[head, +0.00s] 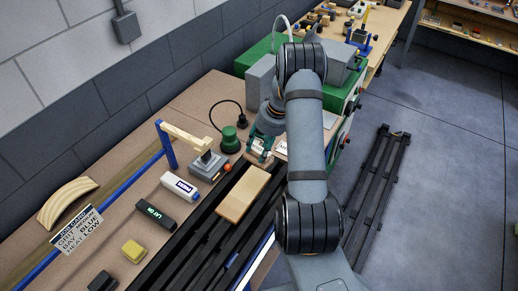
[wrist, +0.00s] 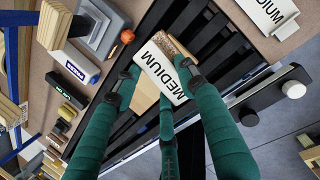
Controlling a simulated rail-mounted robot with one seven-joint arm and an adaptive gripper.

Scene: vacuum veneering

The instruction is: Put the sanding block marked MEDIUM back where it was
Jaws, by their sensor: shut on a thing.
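The sanding block marked MEDIUM (wrist: 170,72) has a white labelled face and a brown gritty side. My gripper (wrist: 160,78) has green fingers and is shut on this block, with the label facing the wrist camera. In the head view my gripper (head: 262,150) holds the block beyond the far end of a pale wooden board (head: 243,194), which lies on black slats. In the wrist view the board (wrist: 144,98) shows partly behind the block. A white label marked MEDIUM (wrist: 268,14) lies on the brown bench at the upper right.
A grey device with an orange knob (head: 210,167) and a green round fitting with a black hose (head: 230,140) stand left of my gripper. A job card (head: 76,230) stands at left.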

